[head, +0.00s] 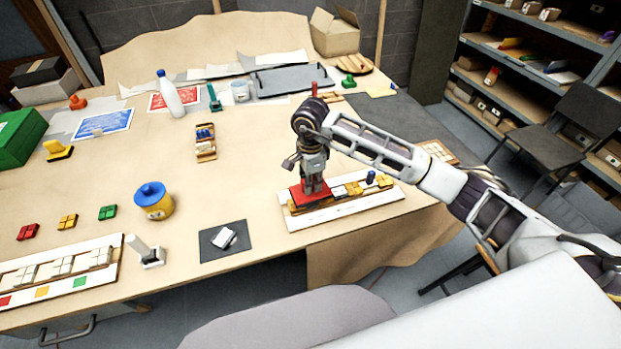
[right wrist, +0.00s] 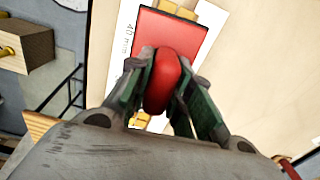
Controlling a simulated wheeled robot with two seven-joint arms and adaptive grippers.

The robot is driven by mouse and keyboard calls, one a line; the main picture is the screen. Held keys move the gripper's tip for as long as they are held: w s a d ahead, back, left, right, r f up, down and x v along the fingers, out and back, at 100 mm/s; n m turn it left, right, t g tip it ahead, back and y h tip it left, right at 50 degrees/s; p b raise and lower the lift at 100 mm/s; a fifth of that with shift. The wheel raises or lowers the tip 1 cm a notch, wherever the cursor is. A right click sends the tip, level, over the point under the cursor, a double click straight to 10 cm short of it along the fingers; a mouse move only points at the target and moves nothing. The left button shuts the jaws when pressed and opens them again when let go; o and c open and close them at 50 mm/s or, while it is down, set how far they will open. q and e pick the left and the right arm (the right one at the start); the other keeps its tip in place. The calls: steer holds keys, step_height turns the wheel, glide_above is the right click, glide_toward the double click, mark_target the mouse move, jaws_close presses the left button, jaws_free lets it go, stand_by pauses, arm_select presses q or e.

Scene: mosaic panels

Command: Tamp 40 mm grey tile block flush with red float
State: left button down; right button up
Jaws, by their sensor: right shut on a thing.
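The red float (head: 298,195) is a flat red plate with a rounded red handle. My right gripper (head: 315,188) is shut on the handle, which shows between the fingers in the right wrist view (right wrist: 162,80). The float plate (right wrist: 168,42) lies over the left end of a white mosaic panel (head: 345,212), beside lettering that reads 40 mm. Yellow tile blocks (head: 355,188) sit in the panel to the right of the float. I cannot see the grey tile block; the float may cover it. Whether the float touches tiles is unclear. My left gripper is not in view.
A dark blue peg-like piece (head: 371,178) stands on the panel's right part. A dark mat (head: 224,241) with a light block lies left of the panel. The middle of the table is mostly clear.

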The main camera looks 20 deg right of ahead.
steer(key=shift+f, duration=0.85)
steer(key=shift+f+b, duration=0.7)
steer(key=shift+b, duration=0.15)
stand_by(1.4)
steer(key=shift+s+f+b, duration=0.25)
steer(key=shift+f+b, duration=0.1)
stand_by(2.6)
steer(key=shift+r, duration=0.1)
steer(key=shift+w+r+p, duration=0.15)
steer(key=shift+r+p, duration=0.15)
steer(key=shift+r, duration=0.3)
steer(key=shift+w+r+p, duration=0.1)
steer(key=shift+r+p, duration=1)
steer(key=shift+r, duration=2)
